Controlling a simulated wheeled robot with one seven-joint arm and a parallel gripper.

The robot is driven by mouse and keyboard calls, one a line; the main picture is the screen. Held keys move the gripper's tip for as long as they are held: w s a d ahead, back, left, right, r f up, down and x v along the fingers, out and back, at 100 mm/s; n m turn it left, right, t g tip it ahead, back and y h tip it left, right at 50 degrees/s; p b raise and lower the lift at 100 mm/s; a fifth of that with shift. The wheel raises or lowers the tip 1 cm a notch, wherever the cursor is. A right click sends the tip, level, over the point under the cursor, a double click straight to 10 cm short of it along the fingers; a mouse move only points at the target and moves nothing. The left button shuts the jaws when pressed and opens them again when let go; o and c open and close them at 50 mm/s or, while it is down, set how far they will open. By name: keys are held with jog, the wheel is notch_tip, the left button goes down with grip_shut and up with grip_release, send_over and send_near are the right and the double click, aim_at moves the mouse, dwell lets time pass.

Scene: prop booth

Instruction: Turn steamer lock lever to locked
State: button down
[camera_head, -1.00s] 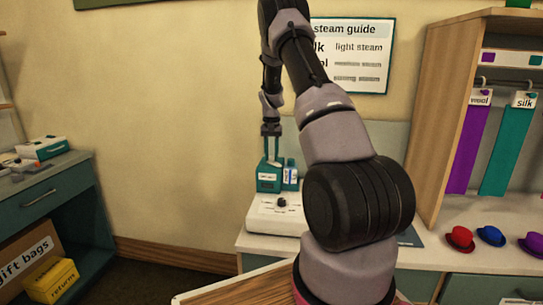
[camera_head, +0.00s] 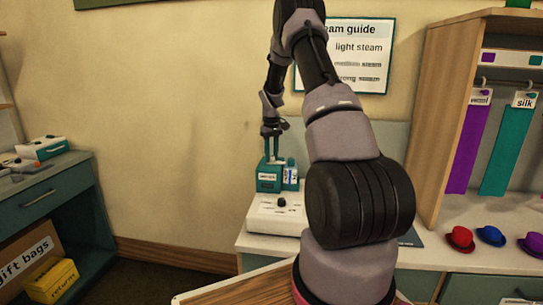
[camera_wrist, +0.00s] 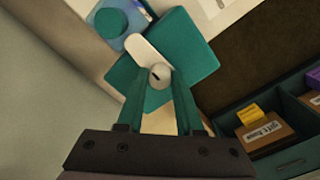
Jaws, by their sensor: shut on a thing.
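The steamer (camera_head: 275,216) stands on the counter in the head view, with a white base, a dark knob and a teal tank block (camera_head: 268,182). In the wrist view the teal block (camera_wrist: 200,55) is seen from above, and on it is the white lock lever (camera_wrist: 148,50) with a round grey pivot. The lever points to the upper left there. My gripper (camera_head: 270,158) is over the block; in the wrist view its two teal fingers (camera_wrist: 160,78) are shut on the lever near the pivot. Any lock markings cannot be read.
A small teal-and-blue bottle (camera_head: 290,175) stands right beside the block. Several hats (camera_head: 490,236) and a wooden rack (camera_head: 452,130) are on the right. A steam guide sign (camera_head: 358,55) hangs behind my arm. A drawer cabinet (camera_head: 45,200) is at the left.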

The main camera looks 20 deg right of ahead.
aim_at(271, 157)
dwell(0.3)
jog(key=c, duration=0.6)
grip_release()
jog(key=shift+o, duration=0.2)
jog(key=shift+r, duration=0.1)
notch_tip(271, 157, up, 11)
jog(key=shift+f, duration=0.2)
